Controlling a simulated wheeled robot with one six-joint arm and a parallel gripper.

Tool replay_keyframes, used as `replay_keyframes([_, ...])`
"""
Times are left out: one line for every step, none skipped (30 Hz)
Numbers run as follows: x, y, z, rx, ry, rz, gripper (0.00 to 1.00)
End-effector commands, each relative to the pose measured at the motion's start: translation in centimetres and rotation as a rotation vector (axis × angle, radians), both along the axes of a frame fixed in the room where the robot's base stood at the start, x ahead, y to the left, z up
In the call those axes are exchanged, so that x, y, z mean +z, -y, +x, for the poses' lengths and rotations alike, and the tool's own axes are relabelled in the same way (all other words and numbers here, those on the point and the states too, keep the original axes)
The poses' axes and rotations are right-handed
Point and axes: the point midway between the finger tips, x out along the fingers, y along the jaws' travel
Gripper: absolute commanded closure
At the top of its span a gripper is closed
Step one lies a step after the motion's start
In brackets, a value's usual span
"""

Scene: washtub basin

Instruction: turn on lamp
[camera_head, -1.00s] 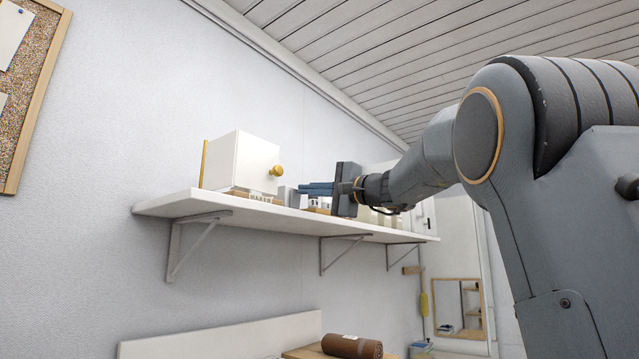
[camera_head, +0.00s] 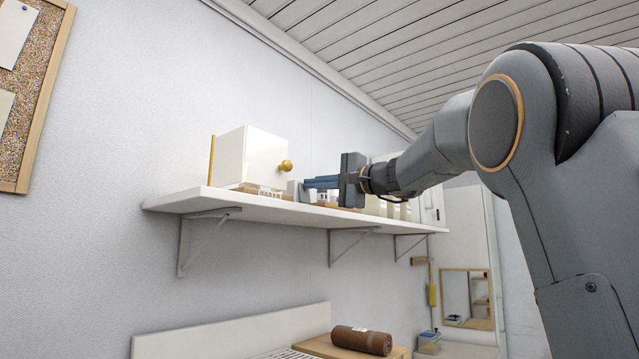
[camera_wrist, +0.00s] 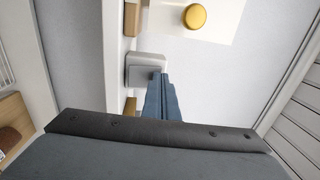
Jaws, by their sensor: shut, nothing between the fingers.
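No thing is plainly recognizable as a lamp. A white box-like body (camera_head: 246,158) with a round gold knob (camera_head: 286,166) stands on the wall shelf; the knob also shows at the top of the wrist view (camera_wrist: 195,16). A small light-grey block (camera_head: 293,188) sits on the shelf beside it; in the wrist view the block (camera_wrist: 138,75) has a rounded square face. My gripper (camera_head: 306,183) has its blue fingers shut and empty, pointing left along the shelf. In the wrist view the fingertips (camera_wrist: 159,76) are right beside the grey block; contact cannot be told.
The white shelf (camera_head: 255,208) runs along the wall on brackets, with small items behind my gripper. A brown roll (camera_head: 361,340) lies on a wooden surface below. A cork board (camera_head: 30,95) hangs at left. The air in front of the shelf is open.

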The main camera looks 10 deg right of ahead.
Motion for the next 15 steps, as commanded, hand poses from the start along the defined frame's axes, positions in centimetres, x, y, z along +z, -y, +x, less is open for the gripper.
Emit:
replay_keyframes([0.0,0.1,-0.1,0.0,0.0,0.0,1.0])
replay_keyframes([0.0,0.2,-0.1,0.0,0.001,-0.001,1.0])
replay_keyframes([0.0,0.4,-0.3,0.0,0.001,0.0,1.0])
replay_keyframes([0.1,0.6,-0.4,-0.001,0.002,-0.001,1.0])
replay_keyframes([0.1,0.8,-0.6,-0.001,0.003,-0.002,1.0])
replay_keyframes([0.2,1.2,-1.0,-0.002,0.003,-0.001,1.0])
replay_keyframes([0.3,1.4,-1.2,-0.002,0.003,-0.001,1.0])
replay_keyframes([0.4,1.8,-1.5,-0.001,0.003,0.0,1.0])
replay_keyframes([0.5,2.3,-2.0,-0.001,0.003,-0.001,1.0])
replay_keyframes([0.5,2.6,-2.3,-0.001,0.003,-0.002,1.0])
replay_keyframes([0.6,3.1,-2.9,-0.002,0.003,-0.001,1.0])
replay_keyframes([0.8,3.7,-3.6,-0.003,0.005,-0.002,1.0])
replay_keyframes([0.8,4.1,-4.1,-0.002,0.003,-0.002,1.0])
replay_keyframes([0.9,4.4,-4.7,-0.001,0.003,-0.002,1.0])
replay_keyframes([1.1,4.8,-5.3,0.001,0.004,-0.002,1.0])
